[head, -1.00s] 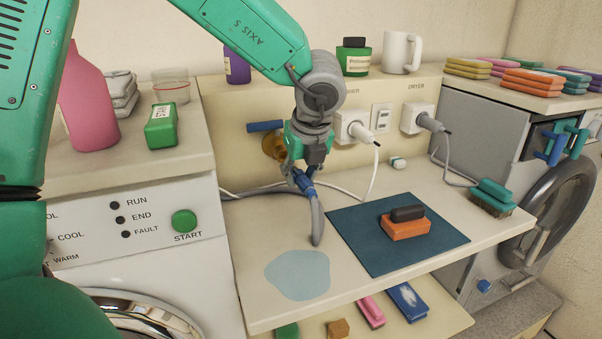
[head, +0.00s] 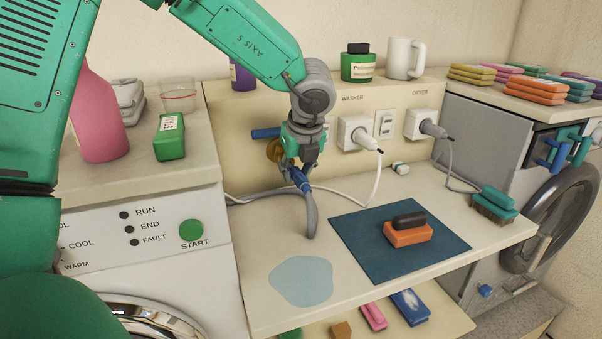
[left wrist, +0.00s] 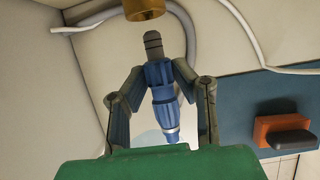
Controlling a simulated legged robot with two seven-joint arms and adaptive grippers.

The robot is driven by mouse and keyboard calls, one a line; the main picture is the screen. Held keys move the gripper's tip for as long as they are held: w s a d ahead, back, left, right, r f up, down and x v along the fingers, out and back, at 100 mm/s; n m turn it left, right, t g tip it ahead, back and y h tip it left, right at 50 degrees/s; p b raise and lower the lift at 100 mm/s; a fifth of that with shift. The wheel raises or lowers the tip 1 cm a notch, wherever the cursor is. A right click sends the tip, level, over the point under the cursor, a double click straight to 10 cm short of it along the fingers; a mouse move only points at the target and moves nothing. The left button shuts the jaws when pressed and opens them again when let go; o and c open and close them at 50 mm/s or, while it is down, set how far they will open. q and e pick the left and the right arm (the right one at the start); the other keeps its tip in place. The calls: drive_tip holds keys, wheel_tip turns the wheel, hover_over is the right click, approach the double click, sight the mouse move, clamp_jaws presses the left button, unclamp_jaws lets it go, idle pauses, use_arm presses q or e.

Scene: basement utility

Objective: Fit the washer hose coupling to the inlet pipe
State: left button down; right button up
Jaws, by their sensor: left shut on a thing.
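My left gripper (head: 299,172) is shut on the blue hose coupling (left wrist: 160,90), with one finger on each side of it. The coupling's dark ribbed tip points at the brass inlet pipe (left wrist: 145,8), with a small gap between them in the left wrist view. In the head view the brass pipe (head: 274,151) is partly hidden behind my gripper, beside a blue handle (head: 266,133). The grey hose (head: 311,212) hangs from the coupling (head: 300,180) and bends down to the shelf. My right gripper is not in view.
A blue puddle (head: 302,283) lies on the shelf front. A dark blue mat (head: 385,262) carries an orange and black block (head: 408,232). White plugs (head: 357,133) and cables are right of my gripper. A washer with a green start button (head: 191,230) stands left.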

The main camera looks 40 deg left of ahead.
sight(291, 165)
use_arm(q)
drive_tip(key=shift+r+p, duration=0.15)
drive_tip(key=shift+p, duration=0.5)
idle(1.3)
drive_tip(key=shift+w+a, duration=0.1)
drive_tip(key=shift+a, duration=0.2)
drive_tip(key=shift+w+a+p, duration=0.35)
drive_tip(key=shift+a+p, duration=0.05)
drive_tip(key=shift+a, duration=0.25)
drive_tip(key=shift+w+a+p, duration=0.3)
drive_tip(key=shift+a+p, duration=0.1)
drive_tip(key=shift+a, duration=0.2)
drive_tip(key=c, duration=1.2)
unclamp_jaws()
drive_tip(key=shift+d+r, duration=0.15)
drive_tip(key=shift+r, duration=0.3)
drive_tip(key=v, duration=1)
drive_tip(key=shift+s+d+r, duration=0.1)
drive_tip(key=shift+d+r, duration=0.05)
drive_tip(key=shift+r, duration=0.2)
